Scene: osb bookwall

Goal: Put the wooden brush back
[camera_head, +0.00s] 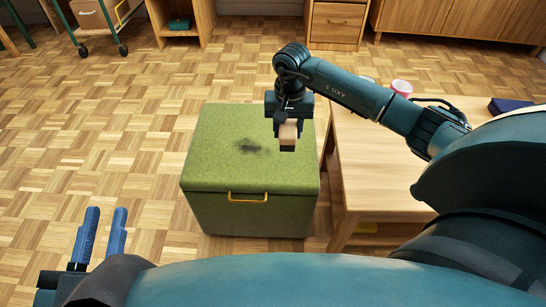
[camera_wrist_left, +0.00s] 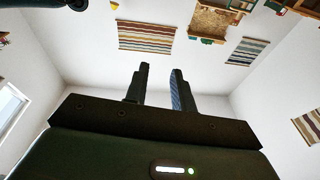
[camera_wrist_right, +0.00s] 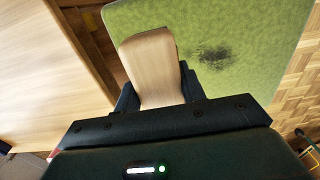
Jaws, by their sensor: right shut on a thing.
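The wooden brush (camera_wrist_right: 153,66) is between the fingers of my right gripper (camera_wrist_right: 156,88), which is shut on it. In the head view the brush (camera_head: 288,131) shows as a pale block in my right gripper (camera_head: 287,143), above the right part of a green box seat (camera_head: 215,150). The seat top carries a dark smudge (camera_head: 248,146), left of the brush. The underside of the brush is hidden. My left gripper (camera_head: 98,235) is open and empty at the lower left; its two fingers also stand apart in the left wrist view (camera_wrist_left: 158,88).
A wooden table (camera_head: 375,165) stands right of the seat, with a pink cup (camera_head: 401,87) and a dark blue item (camera_head: 510,105) on it. The seat has a yellow handle (camera_head: 248,196) in front. Wooden cabinets (camera_head: 430,18) line the back. The parquet floor at left is clear.

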